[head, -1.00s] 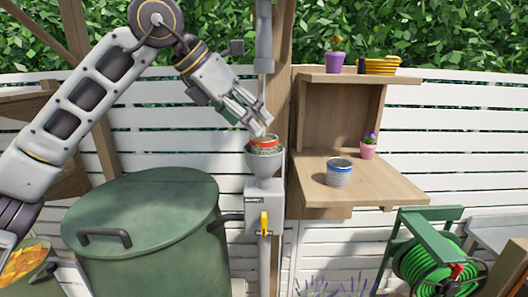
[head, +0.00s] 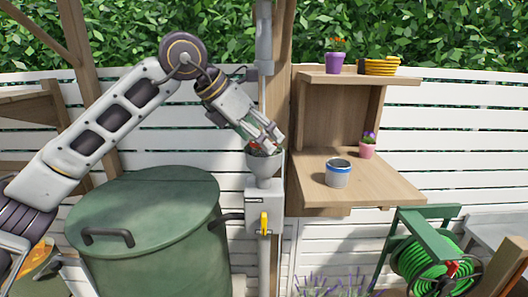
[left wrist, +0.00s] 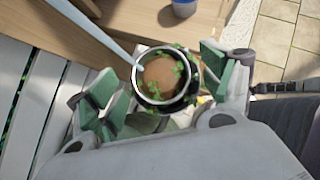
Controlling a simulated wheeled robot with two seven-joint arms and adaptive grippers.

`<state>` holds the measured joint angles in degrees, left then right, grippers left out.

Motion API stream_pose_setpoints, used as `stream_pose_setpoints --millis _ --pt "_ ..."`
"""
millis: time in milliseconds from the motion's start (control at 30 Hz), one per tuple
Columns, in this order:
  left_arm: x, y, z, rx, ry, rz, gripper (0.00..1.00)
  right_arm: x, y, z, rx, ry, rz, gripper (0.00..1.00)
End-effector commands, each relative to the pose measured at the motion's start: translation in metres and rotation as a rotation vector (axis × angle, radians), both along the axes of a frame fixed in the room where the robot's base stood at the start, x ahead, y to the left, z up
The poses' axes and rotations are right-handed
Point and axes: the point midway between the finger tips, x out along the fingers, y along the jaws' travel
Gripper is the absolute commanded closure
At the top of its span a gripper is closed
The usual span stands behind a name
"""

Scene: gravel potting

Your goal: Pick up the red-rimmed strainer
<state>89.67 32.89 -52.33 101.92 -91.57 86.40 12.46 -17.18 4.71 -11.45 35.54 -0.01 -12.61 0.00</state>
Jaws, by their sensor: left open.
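The red-rimmed strainer (head: 254,147) sits in the grey funnel (head: 264,164) on top of the pipe box. In the head view my left gripper (head: 272,146) hides most of it, leaving only a little red and green showing. In the left wrist view a round strainer mouth (left wrist: 163,78) with green leaves and a brown inside lies between my fingers. My left gripper (left wrist: 160,80) is open, with one green-padded finger on each side of it. I cannot tell whether either finger touches it. My right gripper is not in view.
A blue-rimmed grey container (head: 338,174) stands on the wooden shelf (head: 310,190) to the right, near a pink pot (head: 367,150). A yellow-handled valve (head: 264,223) is below the funnel. A large green lidded barrel (head: 145,225) stands to the left. A wooden post is close behind the funnel.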

Motion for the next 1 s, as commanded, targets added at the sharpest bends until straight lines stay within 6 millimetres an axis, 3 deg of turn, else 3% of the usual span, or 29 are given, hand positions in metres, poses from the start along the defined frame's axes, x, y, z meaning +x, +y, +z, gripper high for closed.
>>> stream_pose_setpoints --millis 367,800,1000 --pt "-0.0001 0.0000 -0.0002 0.001 0.001 0.000 0.20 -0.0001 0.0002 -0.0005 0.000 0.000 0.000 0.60" --pt "-0.0002 0.0001 -0.0001 0.001 0.001 0.000 0.76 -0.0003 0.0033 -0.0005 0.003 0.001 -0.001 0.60" --pt "-0.0002 0.0001 0.0001 0.000 0.000 0.000 0.76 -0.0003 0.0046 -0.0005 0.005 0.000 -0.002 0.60"
